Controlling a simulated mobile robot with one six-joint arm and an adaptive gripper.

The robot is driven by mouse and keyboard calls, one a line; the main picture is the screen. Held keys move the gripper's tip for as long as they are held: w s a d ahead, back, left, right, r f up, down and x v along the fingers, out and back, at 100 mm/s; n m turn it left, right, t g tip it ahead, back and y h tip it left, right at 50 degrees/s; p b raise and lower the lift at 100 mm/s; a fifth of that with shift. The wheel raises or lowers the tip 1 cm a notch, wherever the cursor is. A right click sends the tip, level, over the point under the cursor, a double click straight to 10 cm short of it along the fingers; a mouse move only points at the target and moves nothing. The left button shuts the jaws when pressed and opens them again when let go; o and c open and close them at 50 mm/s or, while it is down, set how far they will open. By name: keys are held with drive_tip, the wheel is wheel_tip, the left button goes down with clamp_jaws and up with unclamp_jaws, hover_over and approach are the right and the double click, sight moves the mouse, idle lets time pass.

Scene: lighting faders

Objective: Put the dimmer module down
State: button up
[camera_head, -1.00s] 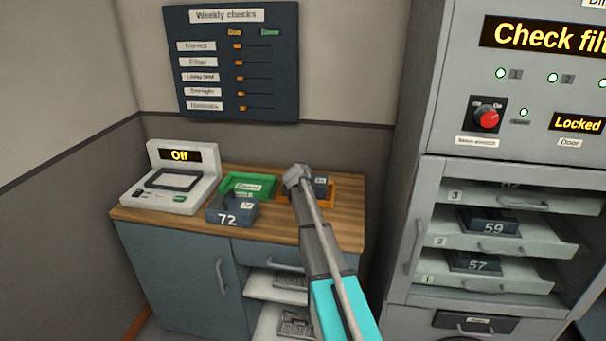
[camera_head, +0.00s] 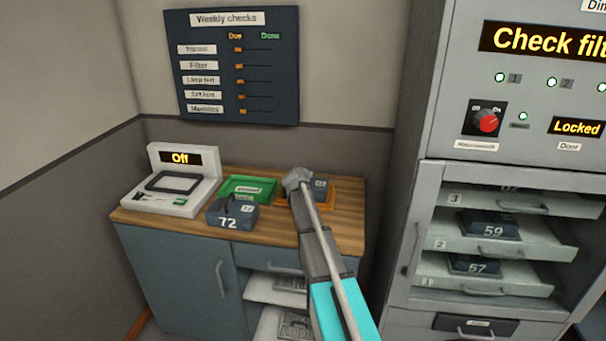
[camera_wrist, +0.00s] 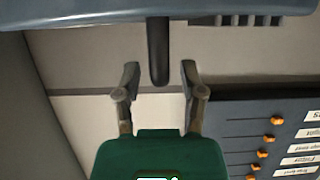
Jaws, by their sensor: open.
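A dark blue dimmer module (camera_head: 319,188) sits in the orange tray (camera_head: 331,203) at the right of the wooden counter, partly hidden by my arm. In the wrist view a dark blue module body (camera_wrist: 80,12) fills the top edge. Its black handle (camera_wrist: 158,55) stands between the two fingers of my gripper (camera_wrist: 157,75). The fingers are apart, with a gap on each side of the handle. In the head view the fingers are hidden behind my wrist. Another module, marked 72 (camera_head: 230,214), stands on the counter in front of the green tray (camera_head: 248,189).
A white device (camera_head: 166,188) reading "Off" stands at the counter's left. The grey cabinet at right holds modules 59 (camera_head: 492,228) and 57 (camera_head: 477,265) on pulled-out shelves. The Weekly checks board (camera_head: 238,70) hangs above. Bare counter (camera_head: 270,225) lies right of module 72.

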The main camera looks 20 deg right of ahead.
drive_tip(key=p+v, duration=0.3)
drive_tip(key=v, duration=0.7)
drive_tip(key=shift+s+a+p, duration=0.25)
drive_tip(key=shift+a+p, duration=0.05)
drive_tip(key=shift+p, duration=0.1)
drive_tip(key=shift+r, duration=0.1)
drive_tip(key=s+a+f+n+g+y, duration=0.2)
drive_tip(key=s+a, duration=0.5)
drive_tip(key=s, duration=0.4)
drive_tip(key=s+a+f+n+g+y, duration=0.2)
drive_tip(key=s+a+f+g, duration=0.3)
drive_tip(key=s, duration=0.5)
drive_tip(key=s+a+f+n+g+y, duration=0.2)
drive_tip(key=s+a+f+g+y, duration=0.1)
drive_tip(key=s+a, duration=0.7)
drive_tip(key=shift+s+f+n+g, duration=0.4)
drive_tip(key=shift+s+f+g, duration=0.2)
drive_tip(key=shift+s+f, duration=0.15)
drive_tip(key=shift+r, duration=0.1)
wheel_tip(320, 180, up, 5)
drive_tip(key=p, duration=0.5)
drive_tip(key=shift+d, duration=0.1)
